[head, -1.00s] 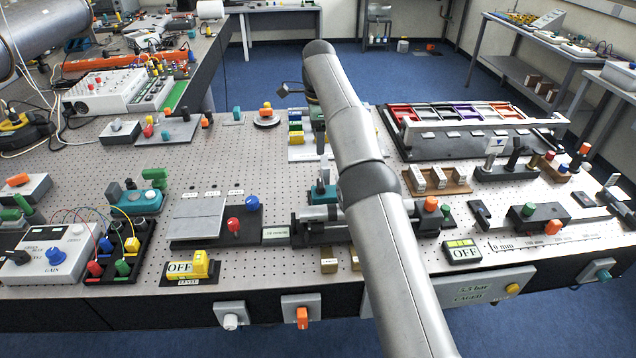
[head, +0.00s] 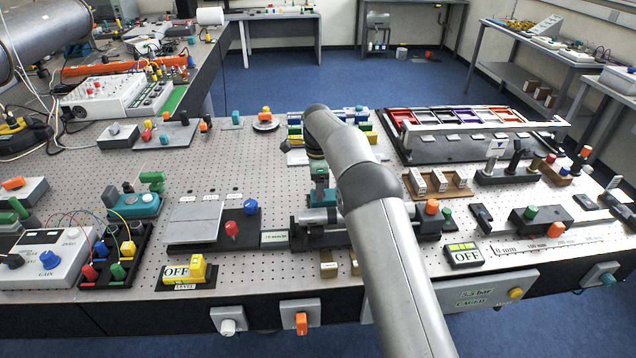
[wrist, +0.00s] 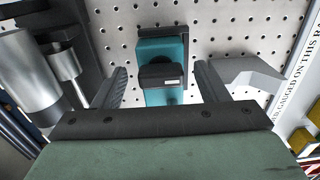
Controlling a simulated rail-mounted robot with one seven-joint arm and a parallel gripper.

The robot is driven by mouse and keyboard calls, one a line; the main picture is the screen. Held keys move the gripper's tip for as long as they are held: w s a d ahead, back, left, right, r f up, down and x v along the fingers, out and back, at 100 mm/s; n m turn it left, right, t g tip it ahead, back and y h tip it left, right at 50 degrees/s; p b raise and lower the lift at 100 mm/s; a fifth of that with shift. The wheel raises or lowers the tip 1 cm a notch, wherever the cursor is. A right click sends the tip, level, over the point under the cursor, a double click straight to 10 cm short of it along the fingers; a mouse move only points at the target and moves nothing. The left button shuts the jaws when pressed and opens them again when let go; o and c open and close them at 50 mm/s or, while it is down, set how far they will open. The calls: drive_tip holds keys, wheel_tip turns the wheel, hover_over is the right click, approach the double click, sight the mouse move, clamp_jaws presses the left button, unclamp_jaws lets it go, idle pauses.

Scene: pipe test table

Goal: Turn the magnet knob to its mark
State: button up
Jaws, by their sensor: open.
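The magnet base is a teal block (wrist: 155,48) with a black bracket, on the perforated table. Its black knob (wrist: 160,76) carries a small white label and faces my gripper in the wrist view. My gripper (wrist: 160,84) is open, with one dark finger on each side of the knob and a visible gap on both sides. In the head view the teal magnet base (head: 322,197) stands just left of my arm, which hides most of my gripper. I cannot make out the knob's mark.
A silver cylinder (wrist: 28,72) lies close to the left finger in the wrist view. A grey angled piece (wrist: 252,74) is near the right finger. A labelled plate (wrist: 296,72) lies further right. Bare perforated table (wrist: 225,28) lies beyond the magnet base.

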drive_tip(key=shift+c, duration=0.4)
drive_tip(key=c, duration=0.9)
drive_tip(key=m+p, duration=0.1)
drive_tip(key=m, duration=0.3)
drive_tip(key=shift+w+r, duration=0.1)
drive_tip(key=shift+w, duration=0.05)
drive_tip(key=shift+w+m+p, duration=0.15)
drive_tip(key=shift+m+p, duration=0.45)
drive_tip(key=shift+m, duration=1.8)
drive_tip(key=o, duration=1)
